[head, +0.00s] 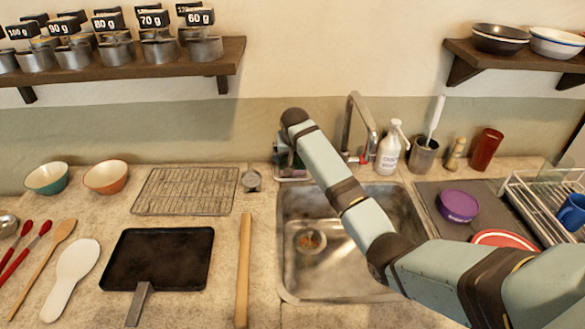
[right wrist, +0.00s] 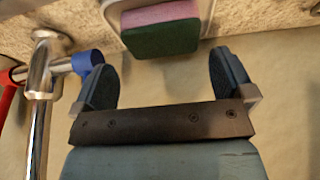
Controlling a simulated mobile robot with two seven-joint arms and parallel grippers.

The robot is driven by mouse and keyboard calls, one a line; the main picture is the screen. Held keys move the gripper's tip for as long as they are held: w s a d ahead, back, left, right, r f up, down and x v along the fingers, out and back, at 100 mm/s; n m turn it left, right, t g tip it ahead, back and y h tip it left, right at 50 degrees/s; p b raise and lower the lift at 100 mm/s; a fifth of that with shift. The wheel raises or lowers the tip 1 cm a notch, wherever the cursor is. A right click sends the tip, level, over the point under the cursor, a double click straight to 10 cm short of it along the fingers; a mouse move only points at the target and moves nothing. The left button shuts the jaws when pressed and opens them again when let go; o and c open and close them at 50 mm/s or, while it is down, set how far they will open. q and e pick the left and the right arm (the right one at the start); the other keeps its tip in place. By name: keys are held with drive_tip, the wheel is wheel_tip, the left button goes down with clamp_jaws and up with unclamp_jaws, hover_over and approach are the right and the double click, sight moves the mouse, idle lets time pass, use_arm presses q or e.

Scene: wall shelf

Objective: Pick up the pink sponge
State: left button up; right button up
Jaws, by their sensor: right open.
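The pink sponge (right wrist: 160,33) has a pink layer and a dark green layer. In the right wrist view it sits in a pale tray (right wrist: 113,17) at the top of the picture. My right gripper (right wrist: 163,78) is open and empty, its two dark fingers apart and pointing toward the sponge without touching it. In the head view my right arm reaches over the sink to its back left corner, and the wrist largely hides the gripper and sponge there. My left gripper is not in view.
A metal sink (head: 325,268) lies below my right arm. The faucet (head: 358,128) stands close to the right of the wrist, with a soap bottle (head: 389,148) beyond it. A cooling rack (head: 186,191) and a small round dial (head: 251,180) lie to the left.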

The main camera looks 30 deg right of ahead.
drive_tip(key=x, duration=0.5)
drive_tip(key=shift+s+a+f, duration=0.15)
drive_tip(key=shift+a+f, duration=0.1)
drive_tip(key=shift+f, duration=0.25)
drive_tip(key=shift+r, duration=0.1)
drive_tip(key=shift+c, duration=0.2)
drive_tip(key=c, duration=0.6)
